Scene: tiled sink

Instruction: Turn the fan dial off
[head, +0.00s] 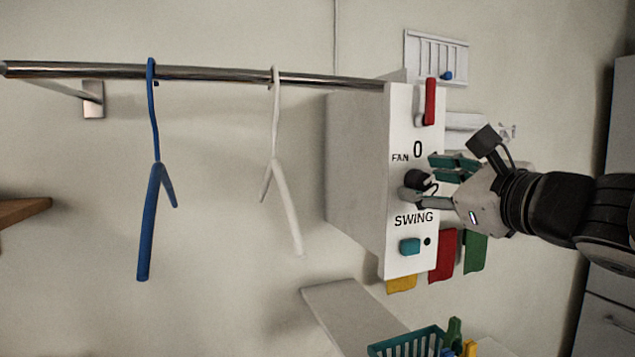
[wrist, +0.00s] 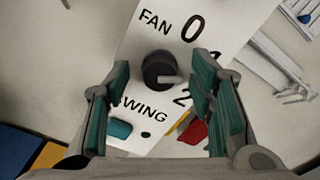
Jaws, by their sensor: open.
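The fan dial (wrist: 160,70) is a dark round knob on a white control panel (head: 399,120), between the words FAN and SWING. In the wrist view a "0" and a "2" are printed to its right, with another mark partly hidden between them. The dial also shows in the head view (head: 418,180), partly covered by my gripper (head: 432,182). My gripper is open, with its teal-padded fingers on either side of the dial. In the wrist view (wrist: 162,100) the fingers stand apart from the dial. I cannot tell the dial's exact setting.
A red lever (head: 430,102) is above the dial and a teal button (head: 410,246) below it. A metal rail (head: 200,73) holds a blue hanger (head: 150,220) and a white hanger (head: 281,190) at left. A shelf (head: 345,310) and a teal basket (head: 405,343) are below.

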